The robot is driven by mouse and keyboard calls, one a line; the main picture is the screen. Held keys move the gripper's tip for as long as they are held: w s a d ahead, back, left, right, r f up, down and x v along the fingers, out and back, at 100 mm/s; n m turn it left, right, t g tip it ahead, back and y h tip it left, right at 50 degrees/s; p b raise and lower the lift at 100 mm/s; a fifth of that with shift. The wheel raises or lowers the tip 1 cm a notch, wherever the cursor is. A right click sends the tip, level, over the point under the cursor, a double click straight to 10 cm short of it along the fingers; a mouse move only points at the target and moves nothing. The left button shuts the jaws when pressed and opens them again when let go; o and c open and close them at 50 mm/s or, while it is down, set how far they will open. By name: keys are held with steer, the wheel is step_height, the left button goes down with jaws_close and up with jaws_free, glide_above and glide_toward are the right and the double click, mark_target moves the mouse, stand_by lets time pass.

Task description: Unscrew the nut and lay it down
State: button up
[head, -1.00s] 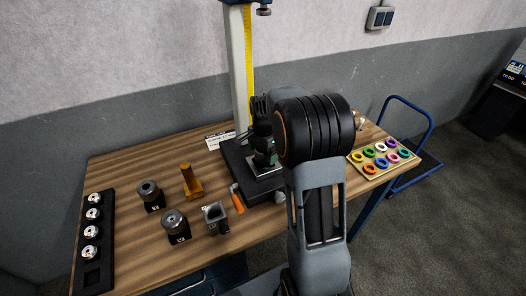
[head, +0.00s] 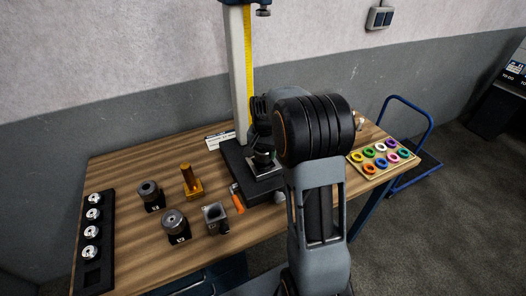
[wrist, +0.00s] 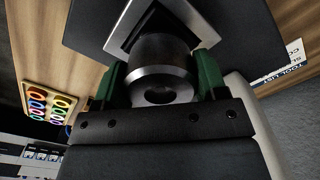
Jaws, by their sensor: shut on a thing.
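A dark round nut (wrist: 160,82) with a shiny rim and a hole in its face shows in the wrist view. My gripper (wrist: 161,86) is shut on it, with one green finger on each side. Just beyond it is a light square frame (wrist: 122,38) on a black base. In the head view my gripper (head: 263,157) is low over the black base (head: 238,163) of the upright column, partly hidden by my arm. The thread under the nut is hidden, and I cannot tell whether the nut is still on it.
The column (head: 240,75) with its yellow scale rises behind my gripper. Left of it stand a yellow fixture (head: 191,182), black blocks (head: 151,197) and an orange-handled tool (head: 237,199). A tray of coloured rings (head: 357,158) lies right. Bare wood (head: 125,165) shows at the left back.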

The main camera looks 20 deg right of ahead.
steer(key=shift+n, duration=1.4)
steer(key=shift+n, duration=0.8)
steer(key=n, duration=0.7)
steer(key=shift+n, duration=0.3)
steer(key=n, duration=0.4)
steer(key=shift+n, duration=0.3)
steer(key=n, duration=0.4)
steer(key=shift+f+n, duration=0.1)
steer(key=shift+n, duration=0.2)
